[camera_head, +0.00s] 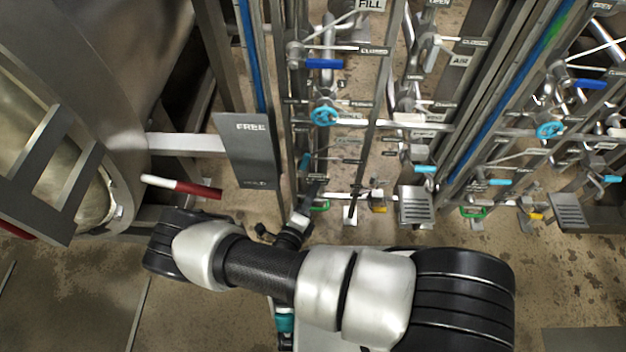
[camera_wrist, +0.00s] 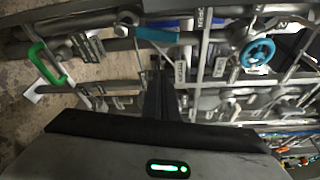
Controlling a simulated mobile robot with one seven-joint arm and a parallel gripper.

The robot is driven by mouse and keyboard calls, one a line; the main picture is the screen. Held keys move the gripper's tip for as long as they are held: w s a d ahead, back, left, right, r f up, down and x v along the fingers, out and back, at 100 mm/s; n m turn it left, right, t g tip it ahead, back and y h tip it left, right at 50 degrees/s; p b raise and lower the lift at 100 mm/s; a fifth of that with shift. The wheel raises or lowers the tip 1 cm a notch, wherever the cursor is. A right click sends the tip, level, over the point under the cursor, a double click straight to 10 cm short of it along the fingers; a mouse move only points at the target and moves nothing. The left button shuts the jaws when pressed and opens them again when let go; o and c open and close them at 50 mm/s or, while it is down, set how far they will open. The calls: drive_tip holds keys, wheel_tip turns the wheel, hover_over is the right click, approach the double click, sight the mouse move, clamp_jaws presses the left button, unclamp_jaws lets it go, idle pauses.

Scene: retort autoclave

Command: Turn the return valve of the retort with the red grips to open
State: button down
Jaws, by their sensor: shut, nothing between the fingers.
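The retort with the red grip is at the left edge of the head view, where a red and white handle (camera_head: 185,187) sticks out from it. My gripper (camera_head: 309,196) is shut and empty, in among the low pipework right of the FREE sign. An OPEN plate (camera_wrist: 205,18) is beside that lever. I cannot read which valve is marked return, and I cannot tell whether my fingers touch anything.
A grey FREE sign (camera_head: 248,150) stands left of the pipes. A blue handwheel (camera_head: 325,115), a dark-blue lever (camera_head: 324,63) and a green handle (camera_head: 320,207) crowd the panel. A grey pedal (camera_head: 415,206) is to the right. Bare floor lies at lower left.

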sight(305, 161)
drive_tip(key=w+a+b, duration=0.1)
drive_tip(key=w, duration=0.6)
drive_tip(key=shift+w+r+b, duration=0.15)
drive_tip(key=shift+w+b, duration=0.2)
drive_tip(key=shift+b, duration=0.05)
drive_tip(key=shift+a, duration=0.1)
drive_tip(key=shift+a+r, duration=0.2)
drive_tip(key=shift+a, duration=0.4)
drive_tip(key=shift+a+r, duration=0.2)
drive_tip(key=shift+a, duration=0.35)
drive_tip(key=shift+w, duration=0.1)
